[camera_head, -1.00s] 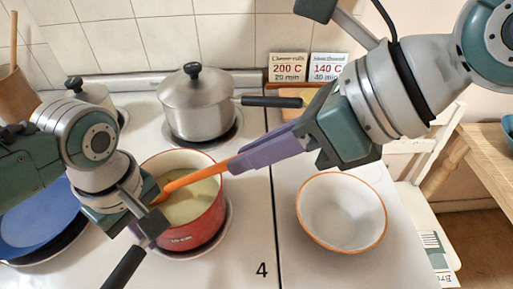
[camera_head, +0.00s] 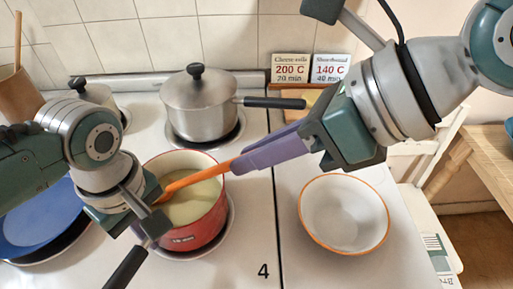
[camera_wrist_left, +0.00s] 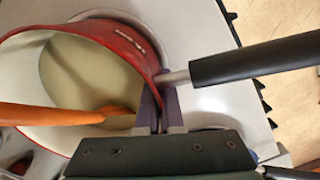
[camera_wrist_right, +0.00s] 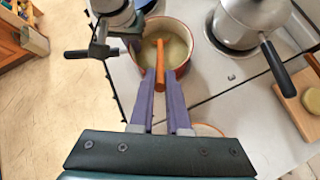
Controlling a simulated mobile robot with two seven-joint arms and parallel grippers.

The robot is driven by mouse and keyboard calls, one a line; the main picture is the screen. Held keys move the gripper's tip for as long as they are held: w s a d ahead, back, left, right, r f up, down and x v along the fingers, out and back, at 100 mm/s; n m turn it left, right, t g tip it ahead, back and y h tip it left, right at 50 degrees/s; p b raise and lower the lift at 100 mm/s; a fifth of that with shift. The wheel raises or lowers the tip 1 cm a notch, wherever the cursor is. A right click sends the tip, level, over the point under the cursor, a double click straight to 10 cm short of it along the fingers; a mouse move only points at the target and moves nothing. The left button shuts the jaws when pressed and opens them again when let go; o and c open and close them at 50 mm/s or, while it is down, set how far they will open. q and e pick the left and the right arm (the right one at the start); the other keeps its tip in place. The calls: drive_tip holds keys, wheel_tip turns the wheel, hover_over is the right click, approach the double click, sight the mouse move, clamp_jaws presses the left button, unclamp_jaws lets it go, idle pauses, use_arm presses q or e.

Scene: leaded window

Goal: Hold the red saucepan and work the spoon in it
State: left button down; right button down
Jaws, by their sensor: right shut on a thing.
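The red saucepan (camera_head: 200,232) stands on the stove with pale yellowish food in it, its black handle (camera_head: 126,268) pointing to the lower left. My left gripper (camera_head: 152,218) is at the pan's handle side. In the left wrist view its fingers (camera_wrist_left: 160,108) straddle the red rim beside the handle's metal neck; how tightly they close is unclear. My right gripper (camera_head: 240,164) is shut on the orange spoon (camera_head: 196,181), which slants down into the pan. The spoon's lower end (camera_wrist_left: 115,110) rests in or at the food, partly hidden by my left gripper in the head view.
A lidded steel pot (camera_head: 201,112) stands behind the saucepan, its handle pointing right. A blue pan (camera_head: 38,222) is at left. An orange-rimmed white bowl (camera_head: 343,215) stands on the right counter. Two temperature cards (camera_head: 291,69) lean at the back.

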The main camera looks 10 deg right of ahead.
drive_tip(key=shift+s+d, duration=0.1)
drive_tip(key=shift+d, duration=0.1)
wheel_tip(320, 180, up, 11)
drive_tip(key=shift+r, duration=0.2)
idle(1.3)
idle(1.0)
drive_tip(key=s+d+f+m+t, duration=0.1)
drive_tip(key=s+d+m, duration=0.3)
drive_tip(key=d, duration=0.5)
drive_tip(key=s+d+f+m+t, duration=0.1)
drive_tip(key=s+d+f+m, duration=0.2)
drive_tip(key=d+m, duration=0.4)
drive_tip(key=s+d+f+m+t, duration=0.1)
drive_tip(key=s+d+m, duration=0.3)
drive_tip(key=d, duration=0.8)
drive_tip(key=shift+s+f+m, duration=0.3)
drive_tip(key=shift+f+m, duration=0.25)
drive_tip(key=shift+m, duration=0.45)
